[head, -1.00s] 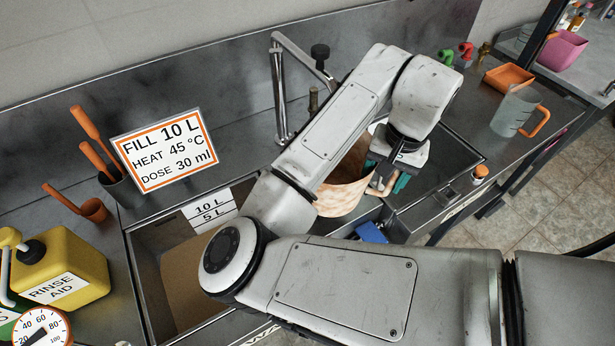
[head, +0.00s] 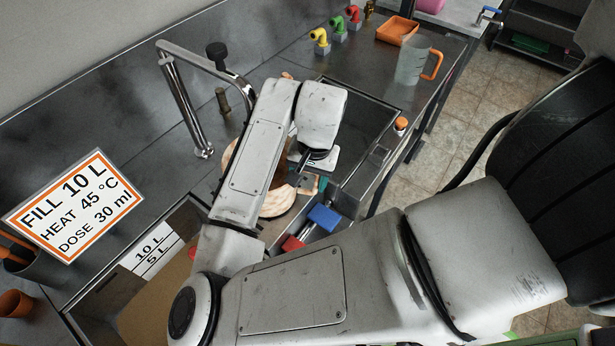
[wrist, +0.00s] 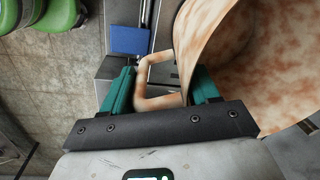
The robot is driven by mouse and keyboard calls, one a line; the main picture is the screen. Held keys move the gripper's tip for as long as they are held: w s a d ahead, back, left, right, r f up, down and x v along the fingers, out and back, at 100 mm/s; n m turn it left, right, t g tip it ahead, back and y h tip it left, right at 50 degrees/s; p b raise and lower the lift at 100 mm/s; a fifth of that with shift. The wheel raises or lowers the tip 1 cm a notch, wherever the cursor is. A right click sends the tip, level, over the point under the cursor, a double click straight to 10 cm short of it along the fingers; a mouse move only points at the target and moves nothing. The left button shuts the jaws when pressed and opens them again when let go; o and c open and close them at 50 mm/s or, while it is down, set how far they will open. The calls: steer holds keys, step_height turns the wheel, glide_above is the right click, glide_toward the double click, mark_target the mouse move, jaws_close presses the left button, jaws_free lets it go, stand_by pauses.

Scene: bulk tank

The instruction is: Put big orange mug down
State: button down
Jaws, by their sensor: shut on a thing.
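The big mug (head: 277,203) is cream with mottled orange-brown blotches. In the head view it is partly hidden behind my arm, near the divider between the two sink basins. In the wrist view the mug (wrist: 222,50) fills the upper right, with its handle (wrist: 150,84) between my teal fingers. My gripper (wrist: 162,90) is shut on that handle; it also shows in the head view (head: 311,182), at the mug's right side. What is under the mug is hidden, so I cannot tell whether it touches anything.
A right basin (head: 392,112) lies beyond the mug. Blue (head: 324,217) and red (head: 292,244) blocks are close in front. A tap (head: 180,95) stands behind. A clear jug (head: 411,62) and an orange tray (head: 397,31) stand on the far counter.

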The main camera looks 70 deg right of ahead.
steer(key=shift+f, duration=0.5)
steer(key=shift+c, duration=1.4)
jaws_free()
steer(key=r, duration=0.4)
steer(key=s+r, duration=0.1)
steer(key=r, duration=0.7)
steer(key=shift+s+r+p, duration=0.15)
steer(key=shift+s+p, duration=0.05)
steer(key=shift+p, duration=0.2)
